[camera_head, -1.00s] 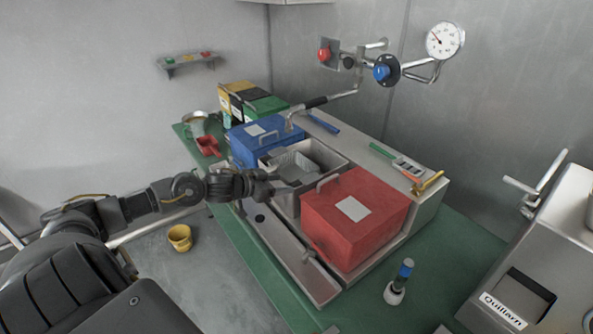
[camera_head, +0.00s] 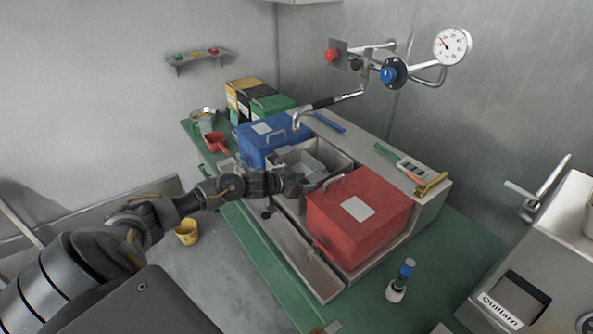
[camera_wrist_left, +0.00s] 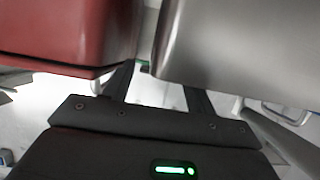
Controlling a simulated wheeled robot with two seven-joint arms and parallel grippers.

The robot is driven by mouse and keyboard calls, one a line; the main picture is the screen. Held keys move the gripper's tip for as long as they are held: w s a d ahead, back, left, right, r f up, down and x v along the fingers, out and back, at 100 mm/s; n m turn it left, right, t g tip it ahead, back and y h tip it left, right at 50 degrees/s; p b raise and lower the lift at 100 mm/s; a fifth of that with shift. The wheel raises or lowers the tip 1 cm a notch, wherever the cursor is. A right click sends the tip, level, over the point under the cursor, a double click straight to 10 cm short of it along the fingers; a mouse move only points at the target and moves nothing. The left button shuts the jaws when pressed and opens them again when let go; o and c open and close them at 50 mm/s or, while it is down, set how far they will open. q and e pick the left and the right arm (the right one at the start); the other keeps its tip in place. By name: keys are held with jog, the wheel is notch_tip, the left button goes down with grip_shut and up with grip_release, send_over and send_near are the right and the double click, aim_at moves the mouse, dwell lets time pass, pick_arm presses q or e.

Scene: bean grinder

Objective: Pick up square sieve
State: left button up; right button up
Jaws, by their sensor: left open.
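A pale grey square box-like piece (camera_head: 300,163), which looks like the square sieve, sits inside the open metal basin (camera_head: 340,163) between the blue and red boxes. My left arm partly hides its near side. My left gripper (camera_head: 308,184) is at the near side of the basin, next to the red box, and looks empty. In the left wrist view its two fingers (camera_wrist_left: 158,88) are apart, with the red box at upper left and a grey metal wall (camera_wrist_left: 235,45) at upper right. The sieve cannot be made out there. My right gripper is not in view.
The red box (camera_head: 357,235) stands close right of the basin and the blue box (camera_head: 258,146) behind it. A tap (camera_head: 330,102) reaches over the basin's far side. A yellow cup (camera_head: 187,234) is at lower left.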

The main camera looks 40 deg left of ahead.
pick_arm(q)
jog(key=shift+x, duration=1.05)
jog(key=shift+s, duration=0.1)
jog(key=c, duration=1)
jog(key=shift+o, duration=0.2)
jog(key=shift+r, duration=0.1)
jog(key=shift+a, duration=0.1)
